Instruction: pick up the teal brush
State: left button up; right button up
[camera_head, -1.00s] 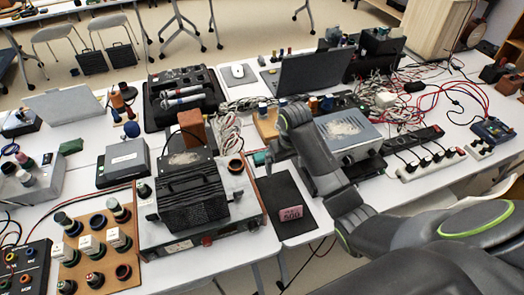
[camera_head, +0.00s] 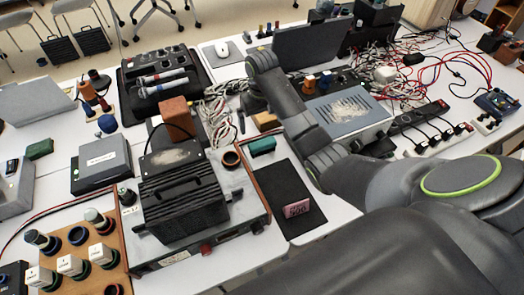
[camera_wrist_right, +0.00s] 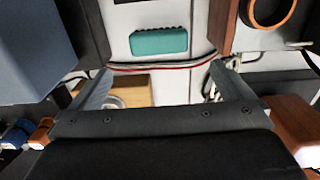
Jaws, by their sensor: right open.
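The teal brush (camera_head: 262,146) is a small ribbed block. It lies on the white table between the brown-sided instrument and the arm of my right gripper. In the right wrist view the brush (camera_wrist_right: 159,41) lies beyond the fingertips, near the middle between them, with nothing on it. My right gripper (camera_head: 250,104) is behind the brush in the head view, partly hidden by its own wrist. In the right wrist view its fingers (camera_wrist_right: 160,82) are spread wide, open and empty, apart from the brush. My left gripper is not in view.
A large instrument (camera_head: 245,206) with a black ribbed box (camera_head: 180,207) on it stands left of the brush. A black mat (camera_head: 280,200) with a pink block (camera_head: 296,208) lies in front. Red and white cables (camera_wrist_right: 165,65) run between brush and gripper. A small wooden block (camera_head: 266,121) lies behind.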

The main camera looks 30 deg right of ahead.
send_over(262, 142)
notch_tip(262, 142, down, 5)
jog(key=shift+s+r, duration=0.15)
jog(key=shift+r, duration=0.05)
jog(key=shift+f+p, duration=0.3)
jog(key=shift+f, duration=0.55)
notch_tip(262, 142, down, 4)
jog(key=shift+f, duration=0.2)
jog(key=c, duration=0.8)
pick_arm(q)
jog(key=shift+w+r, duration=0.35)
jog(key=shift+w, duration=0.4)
pick_arm(e)
jog(key=shift+r, duration=5.05)
jog(key=o, duration=0.3)
jog(key=shift+c, duration=1)
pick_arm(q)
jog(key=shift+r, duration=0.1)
